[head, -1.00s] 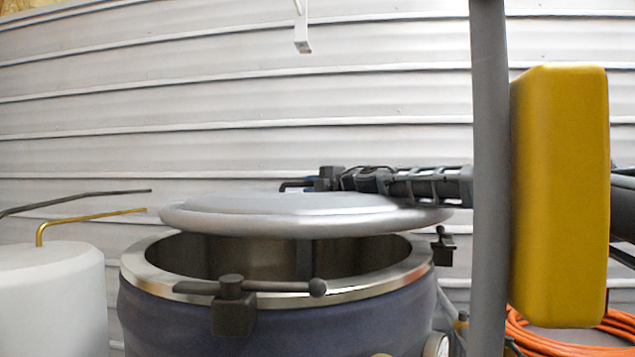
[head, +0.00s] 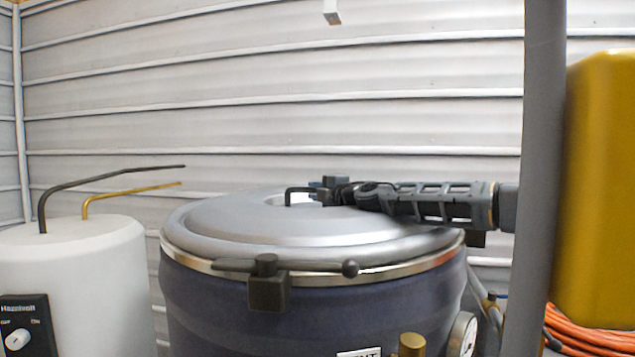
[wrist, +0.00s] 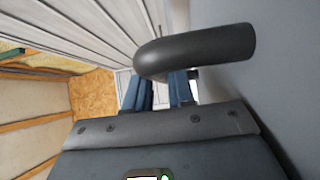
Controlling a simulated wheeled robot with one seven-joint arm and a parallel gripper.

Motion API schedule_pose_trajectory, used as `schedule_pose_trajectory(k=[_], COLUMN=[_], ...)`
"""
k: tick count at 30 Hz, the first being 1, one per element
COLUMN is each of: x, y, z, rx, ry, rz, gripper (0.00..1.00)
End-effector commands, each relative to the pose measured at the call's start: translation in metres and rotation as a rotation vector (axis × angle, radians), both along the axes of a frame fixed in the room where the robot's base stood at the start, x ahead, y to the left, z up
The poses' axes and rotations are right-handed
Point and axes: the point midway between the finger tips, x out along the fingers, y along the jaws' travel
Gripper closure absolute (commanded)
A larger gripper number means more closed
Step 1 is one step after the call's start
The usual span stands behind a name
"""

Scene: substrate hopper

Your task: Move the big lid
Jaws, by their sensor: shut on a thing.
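The big lid (head: 240,222) is a wide grey disc over the dark blue hopper (head: 215,305). It lies at the hopper's metal rim, with no clear gap at the front; whether it bears fully all round I cannot tell. Its dark bent handle (head: 290,193) stands near the top centre and shows large in the wrist view (wrist: 200,50). My gripper (head: 322,190) reaches in from the right and is shut on the handle. Its blue fingers (wrist: 162,90) are partly hidden behind the handle in the wrist view.
A dark clamp with a ball-ended bar (head: 268,285) sits at the hopper's front rim. A white tank (head: 80,265) with two bent pipes stands left. At right are a grey post (head: 540,150), a yellow container (head: 605,190) and an orange hose (head: 590,335).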

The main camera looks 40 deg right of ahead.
Motion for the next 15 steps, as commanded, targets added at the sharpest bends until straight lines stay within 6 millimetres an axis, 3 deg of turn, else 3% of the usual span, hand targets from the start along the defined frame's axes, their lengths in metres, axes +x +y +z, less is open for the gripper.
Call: schedule_pose_trajectory(k=[8,9,15], x=[0.0002,0.0000,0.0000], y=[-0.0003,0.0001,0.0001], z=[0.0020,-0.0029,-0.0025], rx=[-0.005,-0.003,-0.003], ry=[-0.005,0.001,0.000], rz=[-0.001,0.001,0.001], gripper=[1.00,0.73,0.54])
